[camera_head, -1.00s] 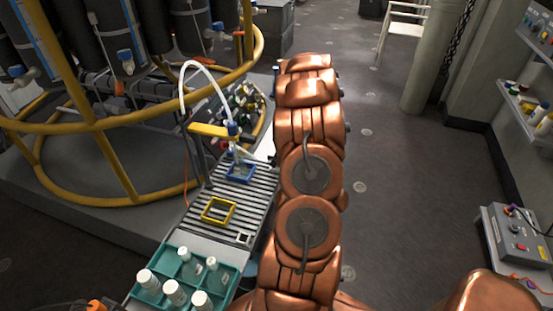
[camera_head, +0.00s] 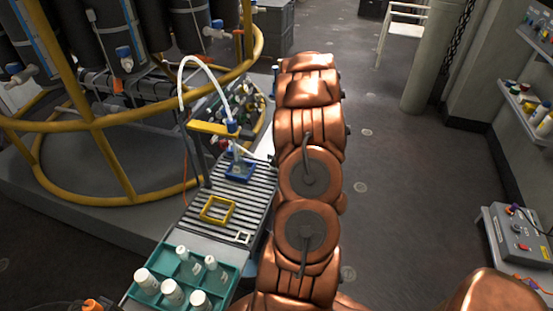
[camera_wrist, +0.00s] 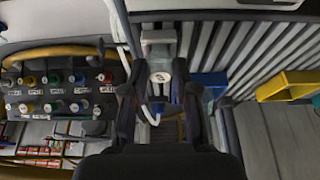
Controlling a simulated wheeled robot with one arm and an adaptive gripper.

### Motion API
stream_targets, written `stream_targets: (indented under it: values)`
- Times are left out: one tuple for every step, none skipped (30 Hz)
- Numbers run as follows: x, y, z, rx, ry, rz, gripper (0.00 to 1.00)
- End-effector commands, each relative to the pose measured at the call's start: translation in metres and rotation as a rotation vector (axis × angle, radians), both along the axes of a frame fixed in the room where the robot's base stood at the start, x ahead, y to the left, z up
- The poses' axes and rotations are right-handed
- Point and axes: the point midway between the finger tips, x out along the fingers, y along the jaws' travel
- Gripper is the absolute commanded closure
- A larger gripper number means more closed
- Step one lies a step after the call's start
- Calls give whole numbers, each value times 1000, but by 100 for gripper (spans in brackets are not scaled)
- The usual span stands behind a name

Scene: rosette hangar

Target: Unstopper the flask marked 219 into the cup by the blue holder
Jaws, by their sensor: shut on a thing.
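My gripper (camera_wrist: 159,90) shows in the wrist view, its two dark fingers closed in on either side of a small pale piece with a round white top (camera_wrist: 160,77). The dark mark on that top is too small to read. In the head view my copper arm hides the gripper. The blue holder (camera_head: 240,172) stands on the ribbed rack, with a clear vessel (camera_head: 237,154) in it under a blue nozzle. In the wrist view, part of the blue holder (camera_wrist: 210,82) shows just right of the right finger. I cannot make out the number 219 or a separate cup.
A yellow square holder (camera_head: 218,210) sits nearer on the rack. A teal tray (camera_head: 228,270) holds several white-capped bottles. A rack of labelled, coloured-cap bottles (camera_wrist: 62,93) lies left of my fingers. A yellow-railed frame (camera_head: 100,127) stands at left. Open floor (camera_head: 400,190) lies right.

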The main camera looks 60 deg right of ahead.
Motion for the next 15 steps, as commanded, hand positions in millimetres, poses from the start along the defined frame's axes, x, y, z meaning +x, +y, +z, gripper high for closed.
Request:
stream_targets:
  values:
    - [0, 0, 0, 0, 0, 0, 91]
    - [0, 0, 0, 0, 0, 0, 91]
    - [0, 0, 0, 0, 0, 0, 91]
    - [0, 0, 0, 0, 0, 0, 91]
    - [0, 0, 0, 0, 0, 0, 71]
    - [0, 0, 0, 0, 0, 0, 67]
    - [0, 0, 0, 0, 0, 0, 64]
    - [0, 0, 0, 0, 0, 0, 60]
    - [0, 0, 0, 0, 0, 0, 56]
    - [0, 0, 0, 0, 0, 0, 53]
    - [0, 0, 0, 0, 0, 0, 50]
    - [0, 0, 0, 0, 0, 0, 46]
    - [0, 0, 0, 0, 0, 0, 43]
    - [0, 0, 0, 0, 0, 0, 43]
    - [0, 0, 0, 0, 0, -1, 43]
